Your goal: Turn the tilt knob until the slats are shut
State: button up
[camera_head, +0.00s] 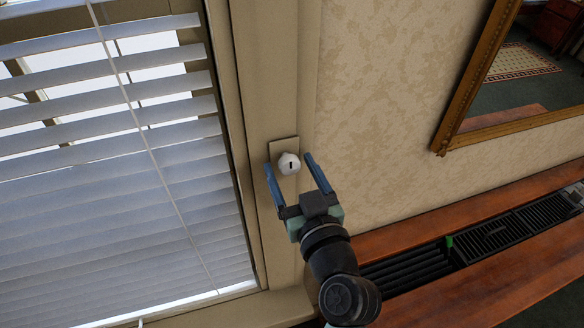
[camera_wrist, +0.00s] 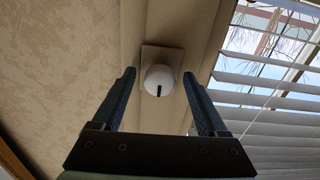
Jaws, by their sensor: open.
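The tilt knob (camera_head: 289,163) is a white round knob with a dark mark, on a beige plate fixed to the window frame. It also shows in the wrist view (camera_wrist: 159,80), its dark mark pointing down in the picture. My gripper (camera_head: 289,160) is open, its two blue fingers on either side of the knob in the picture; the wrist view (camera_wrist: 158,82) shows a gap between each finger and the knob. Whether the fingertips reach as deep as the knob, I cannot tell. The slats (camera_head: 100,130) of the white blind are tilted, with bright gaps between the upper ones; the lower ones look nearly closed.
A wooden mantel shelf (camera_head: 480,285) with a black grille (camera_head: 490,238) runs below on the right. A gilt-framed mirror (camera_head: 462,95) hangs on the patterned wall. Thin cords hang down in front of the blind. The wall right of the knob is bare.

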grip_shut()
jog(key=shift+m, duration=0.3)
jog(key=m, duration=0.6)
jog(key=m+p, duration=0.1)
jog(key=m, duration=0.3)
jog(key=shift+a+r+p, duration=0.1)
jog(key=shift+p, duration=0.25)
jog(key=shift+m+p, duration=0.45)
jog(key=shift+m, duration=1.25)
grip_release()
